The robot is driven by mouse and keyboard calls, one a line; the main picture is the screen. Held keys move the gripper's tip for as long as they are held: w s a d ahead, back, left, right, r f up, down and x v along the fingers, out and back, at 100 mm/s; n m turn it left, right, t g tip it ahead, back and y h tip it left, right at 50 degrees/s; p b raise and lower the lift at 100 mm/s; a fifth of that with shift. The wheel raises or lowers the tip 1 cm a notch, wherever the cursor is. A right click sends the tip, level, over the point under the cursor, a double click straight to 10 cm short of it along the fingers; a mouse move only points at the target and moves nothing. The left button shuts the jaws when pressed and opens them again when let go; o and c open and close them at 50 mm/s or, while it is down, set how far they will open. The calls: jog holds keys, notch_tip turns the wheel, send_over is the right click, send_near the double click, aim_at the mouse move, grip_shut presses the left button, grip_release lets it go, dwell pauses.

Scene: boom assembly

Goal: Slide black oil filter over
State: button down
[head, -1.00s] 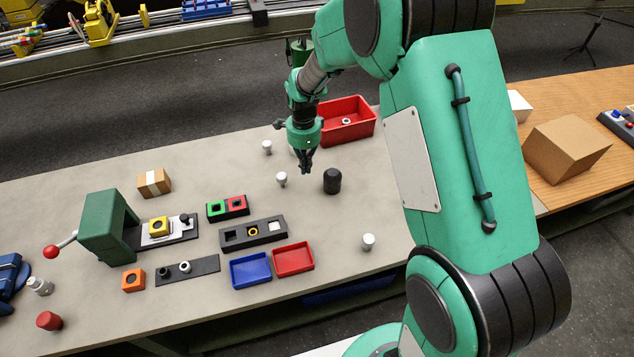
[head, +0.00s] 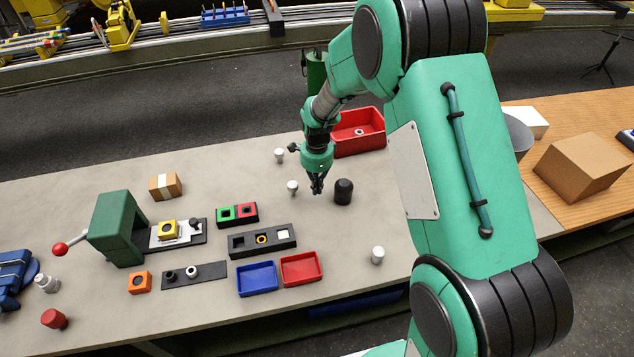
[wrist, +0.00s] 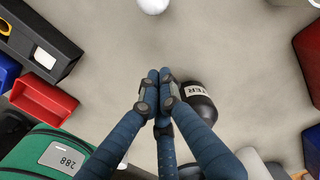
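The black oil filter (head: 344,191) stands upright on the grey table in the head view, just right of my gripper (head: 317,186). In the wrist view the filter (wrist: 203,101) is a dark cylinder with a white label ending in "TER", right of my fingertips (wrist: 158,84) and partly hidden by a finger. My fingertips are close together with nothing between them. A small gap shows between the fingers and the filter in the head view.
White cylinders (head: 292,187) (head: 377,255) stand near the filter. A red bin (head: 358,145) is behind it. Red (head: 301,268) and blue (head: 257,278) trays and a black block with square pockets (head: 245,244) lie to the front left. Bare table surrounds the filter's front.

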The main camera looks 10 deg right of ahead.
notch_tip(320, 180, down, 4)
jog(key=shift+f+b, duration=0.25)
jog(key=shift+b, duration=0.25)
jog(key=shift+d+r, duration=0.2)
jog(key=shift+d, duration=1.05)
jog(key=shift+d+b, duration=0.3)
jog(key=shift+d, duration=0.5)
jog(key=d+p, duration=0.4)
jog(key=d, duration=1.6)
jog(key=shift+d, duration=0.2)
jog(key=shift+a, duration=0.1)
